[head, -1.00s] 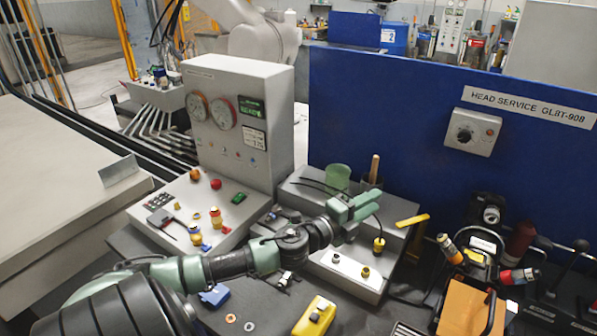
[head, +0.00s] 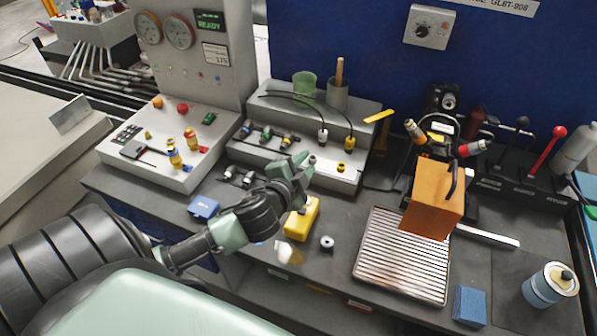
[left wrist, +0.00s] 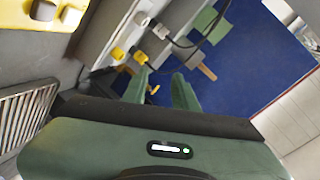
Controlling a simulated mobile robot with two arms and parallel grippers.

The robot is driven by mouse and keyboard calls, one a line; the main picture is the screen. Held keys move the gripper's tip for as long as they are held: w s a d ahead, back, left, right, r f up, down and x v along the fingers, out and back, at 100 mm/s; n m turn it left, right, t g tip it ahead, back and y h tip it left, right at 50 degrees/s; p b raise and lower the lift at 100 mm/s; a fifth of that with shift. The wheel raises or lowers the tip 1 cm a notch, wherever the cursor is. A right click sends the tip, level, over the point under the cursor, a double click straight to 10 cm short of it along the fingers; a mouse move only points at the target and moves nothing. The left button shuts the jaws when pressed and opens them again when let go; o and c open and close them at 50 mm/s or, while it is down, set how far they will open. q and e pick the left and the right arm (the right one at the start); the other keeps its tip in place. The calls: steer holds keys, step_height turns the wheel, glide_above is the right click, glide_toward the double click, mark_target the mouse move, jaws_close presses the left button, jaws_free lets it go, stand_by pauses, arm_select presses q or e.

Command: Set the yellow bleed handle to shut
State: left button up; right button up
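The yellow bleed handle (head: 379,116) appears to be the flat yellow lever at the right end of the grey stepped block (head: 362,140). It slants up to the right in the head view, and nothing touches it. My left gripper (head: 302,172) is in front of the block, left of and below the handle, over the bench. Its fingers are apart and empty; they also show in the left wrist view (left wrist: 162,88). A small yellow piece (left wrist: 154,89) shows between them there; I cannot tell if it is the handle. My right gripper is out of view.
A yellow box (head: 302,220) lies below my gripper. An orange box (head: 433,198) and ribbed tray (head: 402,255) are to the right.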

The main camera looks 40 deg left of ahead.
arm_select(q)
steer(key=shift+s+d+f+n+g, duration=0.25)
steer(key=shift+s+f+n, duration=0.1)
steer(key=shift+s+f, duration=0.2)
steer(key=shift+s+d+f+n+g, duration=0.15)
steer(key=shift+s+f+n+g, duration=0.25)
steer(key=shift+s, duration=0.3)
steer(key=shift+s+d+f+n+g, duration=0.2)
steer(key=shift+s+f+n, duration=0.15)
steer(key=shift+s+f, duration=0.25)
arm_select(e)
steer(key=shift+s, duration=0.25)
